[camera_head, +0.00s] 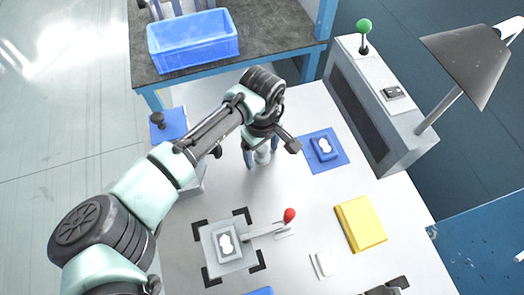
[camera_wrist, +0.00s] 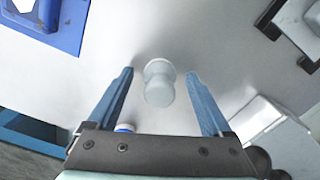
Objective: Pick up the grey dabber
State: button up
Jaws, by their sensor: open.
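The grey dabber (camera_wrist: 159,84) is a pale, rounded piece with a narrower neck and a wider top. In the wrist view it stands between the two blue fingers of my gripper (camera_wrist: 160,75), with a gap on each side. The fingers are open and do not touch it. In the head view the dabber (camera_head: 262,156) shows on the white table under my gripper (camera_head: 261,152), partly hidden by the fingers and wrist.
A blue pad with a blue block (camera_head: 324,148) lies to the right. A grey fixture with a red-knobbed lever (camera_head: 289,215), a yellow block (camera_head: 361,224) and a tall grey box (camera_head: 375,105) with a lamp stand around. A blue bin (camera_head: 192,42) sits on the back bench.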

aim_at(262, 147)
jog(key=shift+f, duration=0.1)
jog(key=shift+c, duration=0.3)
grip_shut()
notch_tip(262, 147, up, 10)
jog(key=shift+r+p, duration=0.1)
jog(key=shift+p, duration=0.2)
dwell(0.4)
jog(key=c, duration=0.8)
grip_release()
jog(key=c, duration=0.4)
